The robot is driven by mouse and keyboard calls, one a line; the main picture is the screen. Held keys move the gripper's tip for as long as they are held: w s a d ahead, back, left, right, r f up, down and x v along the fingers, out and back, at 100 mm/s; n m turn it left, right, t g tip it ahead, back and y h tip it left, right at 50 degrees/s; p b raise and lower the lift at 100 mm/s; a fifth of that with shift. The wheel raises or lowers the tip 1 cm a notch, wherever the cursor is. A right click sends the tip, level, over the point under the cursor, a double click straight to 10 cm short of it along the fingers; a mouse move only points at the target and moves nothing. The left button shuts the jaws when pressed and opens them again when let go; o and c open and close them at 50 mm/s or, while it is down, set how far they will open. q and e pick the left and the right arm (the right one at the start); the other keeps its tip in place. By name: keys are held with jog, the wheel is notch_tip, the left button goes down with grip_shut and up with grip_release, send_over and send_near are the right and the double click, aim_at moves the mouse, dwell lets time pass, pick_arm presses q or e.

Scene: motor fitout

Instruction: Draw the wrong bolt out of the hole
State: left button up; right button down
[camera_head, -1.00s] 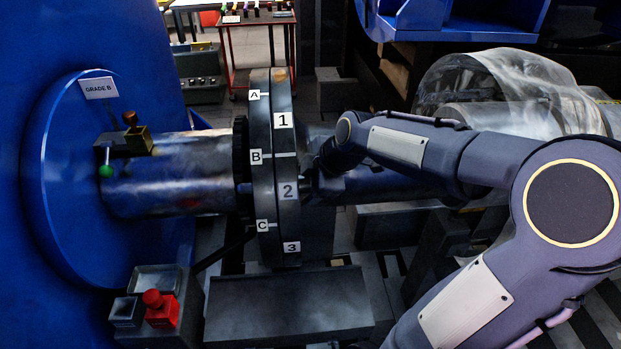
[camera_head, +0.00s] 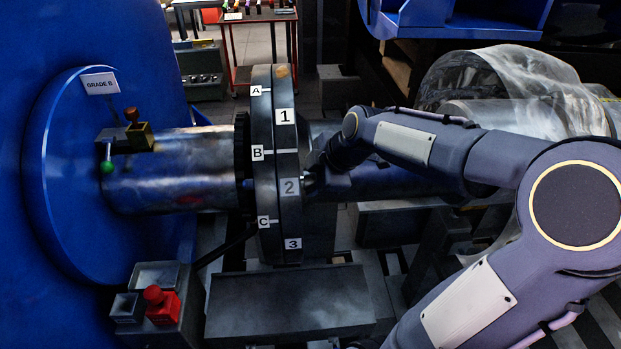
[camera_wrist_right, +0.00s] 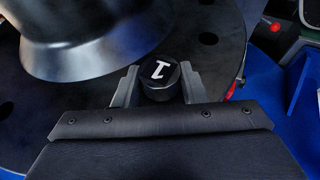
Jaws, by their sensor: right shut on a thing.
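In the head view my right gripper (camera_head: 314,181) is at the right face of the dark flange pair (camera_head: 287,214), level with label 2. The bolt is too small to make out clearly there. My left gripper is out of view.
A shaft (camera_head: 390,180) runs right from the flange, close behind my right forearm. Open holes show in the flange face (camera_wrist_right: 225,65) in the wrist view. A blue GRADE B housing (camera_head: 60,150) stands left.

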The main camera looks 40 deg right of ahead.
jog(key=s+d+b, duration=0.5)
jog(key=s+d, duration=0.1)
jog(key=d, duration=0.5)
jog(key=shift+s+d+b, duration=0.15)
jog(key=shift+s+b, duration=0.2)
jog(key=shift+s, duration=0.05)
dwell(2.2)
jog(key=shift+r, duration=0.1)
